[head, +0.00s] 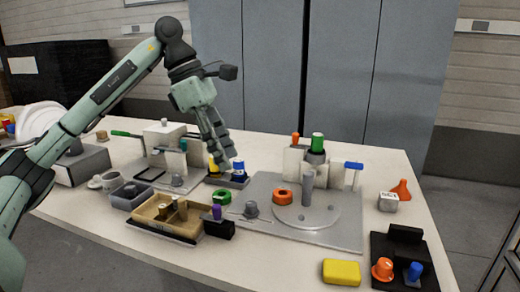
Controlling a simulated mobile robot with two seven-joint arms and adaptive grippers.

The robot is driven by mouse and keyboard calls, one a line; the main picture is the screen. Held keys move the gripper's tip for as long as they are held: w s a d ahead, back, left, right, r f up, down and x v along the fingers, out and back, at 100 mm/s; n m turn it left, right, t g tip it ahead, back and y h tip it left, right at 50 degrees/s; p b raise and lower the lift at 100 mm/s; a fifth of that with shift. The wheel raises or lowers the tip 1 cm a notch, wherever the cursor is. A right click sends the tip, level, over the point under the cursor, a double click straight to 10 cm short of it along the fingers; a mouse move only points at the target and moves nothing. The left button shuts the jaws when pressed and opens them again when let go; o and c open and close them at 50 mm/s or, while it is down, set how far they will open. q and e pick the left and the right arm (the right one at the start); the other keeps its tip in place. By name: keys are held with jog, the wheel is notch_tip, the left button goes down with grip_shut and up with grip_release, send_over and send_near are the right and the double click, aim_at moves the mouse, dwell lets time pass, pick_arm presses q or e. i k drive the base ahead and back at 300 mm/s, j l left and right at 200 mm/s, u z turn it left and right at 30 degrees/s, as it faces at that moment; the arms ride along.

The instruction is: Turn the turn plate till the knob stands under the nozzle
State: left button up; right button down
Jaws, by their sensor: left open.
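The turn plate (318,219) is a light grey round disc on a flat grey base plate, right of the table's middle. I cannot tell for sure which part is the knob. Behind the disc is a pale block with a green-capped dark cylinder (317,145); the nozzle cannot be made out clearly. My left gripper (223,160) is open, pointing down, left of and behind the disc, apart from it. My right gripper is not in view.
A blue-capped bottle (239,171) stands close by my left gripper. A wooden tray (160,226) and a grey box (128,196) are at the left. A blue-handled part (354,166) is behind the disc. A yellow block (341,272) lies near the front edge.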

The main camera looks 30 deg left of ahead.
aim_at(310, 209)
jog(key=k, duration=1.5)
